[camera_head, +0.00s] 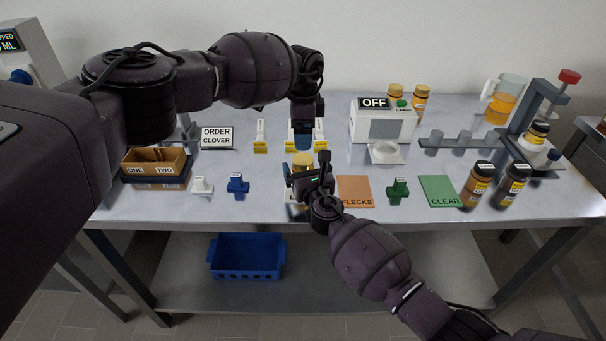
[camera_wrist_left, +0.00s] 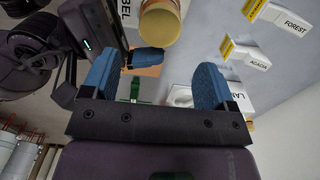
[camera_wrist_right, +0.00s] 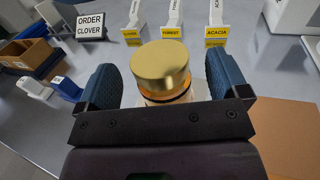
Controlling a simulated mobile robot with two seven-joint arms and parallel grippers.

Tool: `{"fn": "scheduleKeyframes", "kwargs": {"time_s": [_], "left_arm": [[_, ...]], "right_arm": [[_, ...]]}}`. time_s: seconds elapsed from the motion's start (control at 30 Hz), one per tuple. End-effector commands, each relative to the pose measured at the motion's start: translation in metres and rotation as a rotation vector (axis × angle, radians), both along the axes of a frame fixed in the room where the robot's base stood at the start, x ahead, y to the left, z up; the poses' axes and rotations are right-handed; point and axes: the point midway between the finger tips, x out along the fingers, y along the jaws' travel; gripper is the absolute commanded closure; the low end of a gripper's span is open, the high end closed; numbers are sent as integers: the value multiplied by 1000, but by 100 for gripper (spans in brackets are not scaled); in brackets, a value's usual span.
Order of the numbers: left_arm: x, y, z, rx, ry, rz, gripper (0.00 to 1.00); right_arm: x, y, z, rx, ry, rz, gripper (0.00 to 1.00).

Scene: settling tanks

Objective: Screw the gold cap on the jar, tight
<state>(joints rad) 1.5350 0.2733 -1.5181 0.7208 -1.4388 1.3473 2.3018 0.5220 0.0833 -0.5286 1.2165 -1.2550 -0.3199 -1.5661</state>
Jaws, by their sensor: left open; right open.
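The jar (camera_wrist_right: 168,97) stands upright near the front middle of the table, with the gold cap (camera_wrist_right: 161,66) on top. The gold cap also shows in the head view (camera_head: 302,160) and at the top edge of the left wrist view (camera_wrist_left: 160,22). I cannot tell how tightly it sits. My right gripper (camera_head: 307,179) is open, its blue fingers on either side of the jar in the right wrist view, with no clear contact. My left gripper (camera_head: 304,141) is open and empty, pointing down above and behind the cap. The right gripper hides most of the jar's body.
Label stands (camera_head: 260,136) and an order sign (camera_head: 217,137) stand behind. White (camera_head: 202,186), blue (camera_head: 238,184) and green (camera_head: 397,188) small pieces are nearby. An orange FLECKS mat (camera_head: 355,190) lies right of the jar. A white device reading OFF (camera_head: 384,122) stands back right.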

Motion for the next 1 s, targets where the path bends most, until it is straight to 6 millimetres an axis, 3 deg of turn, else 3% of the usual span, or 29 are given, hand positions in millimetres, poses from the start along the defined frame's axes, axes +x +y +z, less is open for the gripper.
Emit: {"fn": "scheduleKeyframes", "kwargs": {"time_s": [0.17, 0.77, 0.87, 1.0], "left_arm": [[0, 0, 0, 0, 0, 0, 20], [-1, 1, -4, 0, 5, 1, 20], [-7, -1, -16, -12, 29, 3, 20], [-18, -20, -26, -94, 66, 9, 20]], "right_arm": [[0, 0, 0, 0, 0, 0, 7], [0, 0, 0, -1, 0, 0, 99], [0, 0, 0, -1, 0, 0, 100], [0, 0, 0, -1, 0, 0, 100]]}}
